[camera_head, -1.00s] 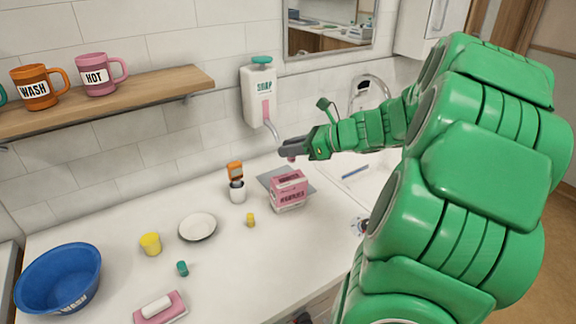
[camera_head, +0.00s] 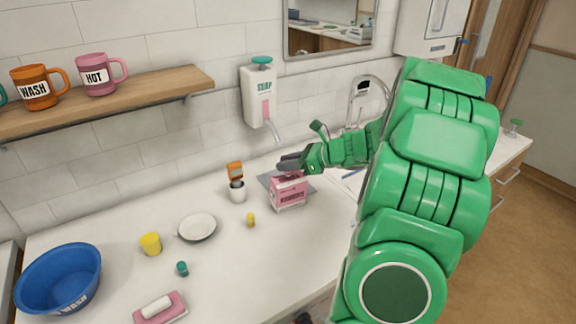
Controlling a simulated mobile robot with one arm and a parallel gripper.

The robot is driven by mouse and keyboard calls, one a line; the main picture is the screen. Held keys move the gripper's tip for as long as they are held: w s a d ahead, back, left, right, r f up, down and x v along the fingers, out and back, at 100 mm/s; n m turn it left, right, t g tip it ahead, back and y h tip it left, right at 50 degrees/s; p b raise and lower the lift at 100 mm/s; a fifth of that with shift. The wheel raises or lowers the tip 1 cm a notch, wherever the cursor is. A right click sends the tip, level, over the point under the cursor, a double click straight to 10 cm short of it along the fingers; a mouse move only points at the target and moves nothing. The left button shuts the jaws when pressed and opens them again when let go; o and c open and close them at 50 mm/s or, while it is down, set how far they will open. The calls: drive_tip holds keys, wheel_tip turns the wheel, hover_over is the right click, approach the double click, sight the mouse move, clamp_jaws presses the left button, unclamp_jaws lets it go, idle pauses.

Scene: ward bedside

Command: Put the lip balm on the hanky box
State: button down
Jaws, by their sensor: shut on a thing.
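The hanky box (camera_head: 289,192) is a pink and white box standing on the white counter, partly over a grey mat. My gripper (camera_head: 289,163) is directly above the box, its grey fingers shut and pointing left. A small dark pink thing, which I take to be the lip balm (camera_head: 292,173), is at the fingertips, mostly hidden by them. It is at the level of the box top; I cannot tell whether it touches the box.
An orange-topped item in a white cup (camera_head: 237,191) stands left of the box. A small yellow bottle (camera_head: 250,220), white plate (camera_head: 197,227), yellow cup (camera_head: 151,243), teal item (camera_head: 182,268), soap dish (camera_head: 160,307) and blue basin (camera_head: 58,279) are further left. A soap dispenser (camera_head: 258,96) hangs above.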

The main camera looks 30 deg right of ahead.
drive_tip(key=shift+f, duration=0.5)
drive_tip(key=c, duration=0.9)
unclamp_jaws()
drive_tip(key=v, duration=1.2)
